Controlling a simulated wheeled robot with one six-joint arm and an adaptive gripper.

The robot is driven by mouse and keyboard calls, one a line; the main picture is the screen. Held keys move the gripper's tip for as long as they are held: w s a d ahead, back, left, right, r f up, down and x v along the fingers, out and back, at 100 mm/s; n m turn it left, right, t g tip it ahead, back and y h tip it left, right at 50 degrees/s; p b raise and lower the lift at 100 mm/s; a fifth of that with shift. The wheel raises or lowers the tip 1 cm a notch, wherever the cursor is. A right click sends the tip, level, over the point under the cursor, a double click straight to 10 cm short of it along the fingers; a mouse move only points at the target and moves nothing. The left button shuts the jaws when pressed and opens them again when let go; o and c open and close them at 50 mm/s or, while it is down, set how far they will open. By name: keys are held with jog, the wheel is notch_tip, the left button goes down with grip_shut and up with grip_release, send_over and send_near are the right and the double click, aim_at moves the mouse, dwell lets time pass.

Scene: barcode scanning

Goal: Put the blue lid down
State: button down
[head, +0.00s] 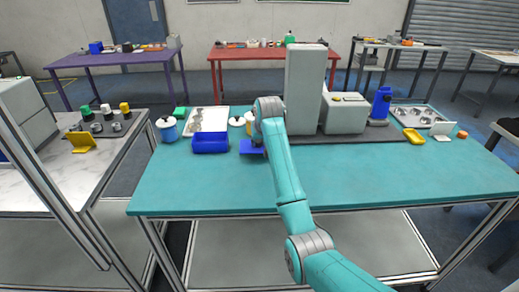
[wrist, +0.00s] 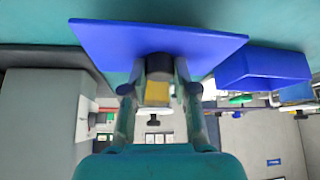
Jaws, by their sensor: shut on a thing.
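The blue lid (head: 250,147) is a flat square plate, just right of the open blue box (head: 210,143) on the teal table. It also fills the top of the wrist view (wrist: 160,38), where the blue box (wrist: 262,68) shows to its right. My gripper (wrist: 157,72) is shut on the lid's dark round knob, with one finger on each side. In the head view my arm partly covers the lid and hides the grip. The lid is low over the teal tabletop (head: 220,190). I cannot tell whether it touches.
A tall grey machine (head: 305,90) stands close to the right of my arm. A white tray (head: 209,119) and white-lidded containers (head: 167,128) stand behind and beside the box. A blue scanner-like stand (head: 380,105) is at the right. The front of the table is clear.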

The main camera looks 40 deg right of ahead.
aim_at(259, 146)
jog(key=shift+f, duration=1.8)
jog(key=shift+f, duration=0.15)
jog(key=c, duration=0.9)
grip_release()
jog(key=shift+r, duration=0.25)
jog(key=v, duration=1.2)
jog(key=shift+f, duration=0.1)
